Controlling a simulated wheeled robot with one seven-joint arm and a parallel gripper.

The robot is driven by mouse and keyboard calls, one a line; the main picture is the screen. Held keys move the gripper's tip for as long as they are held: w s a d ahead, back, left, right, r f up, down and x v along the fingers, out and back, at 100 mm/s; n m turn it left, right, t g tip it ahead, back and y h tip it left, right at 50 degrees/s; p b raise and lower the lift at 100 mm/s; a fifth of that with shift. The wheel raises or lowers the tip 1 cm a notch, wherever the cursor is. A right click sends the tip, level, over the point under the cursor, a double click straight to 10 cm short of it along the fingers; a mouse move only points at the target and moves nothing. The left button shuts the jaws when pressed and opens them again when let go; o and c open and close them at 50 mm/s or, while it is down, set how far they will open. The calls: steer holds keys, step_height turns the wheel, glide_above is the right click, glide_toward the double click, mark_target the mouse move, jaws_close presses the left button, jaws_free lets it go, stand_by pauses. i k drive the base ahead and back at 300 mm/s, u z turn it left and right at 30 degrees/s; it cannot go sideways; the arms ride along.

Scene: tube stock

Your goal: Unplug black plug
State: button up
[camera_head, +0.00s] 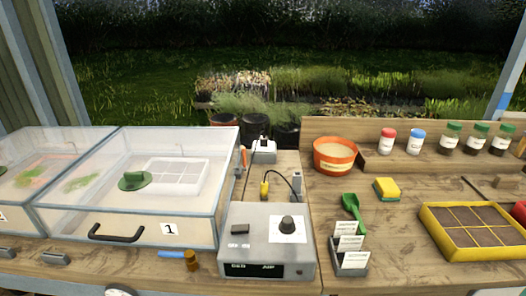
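A white socket unit (263,152) stands at the back of the bench, with small dark parts on its top. A black cable (279,169) arcs from near it toward a small grey-and-black upright piece (296,181) behind the control box. A small yellow plug-like piece (264,188) stands to the left of that piece. Which of these dark parts is the black plug is too small to tell. My gripper is not in view.
A grey control box (265,262) with a black knob (287,223) stands in front. Clear-lidded propagator 1 (133,215) is at left. An orange pot (335,157), green scoop (351,203), label holder (350,262) and yellow tray (436,237) are at right.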

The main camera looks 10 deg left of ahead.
mark_target(264, 139)
steer(key=z, duration=1.1)
steer(key=k, duration=1.25)
steer(key=u, duration=1.4)
steer(key=i, duration=1)
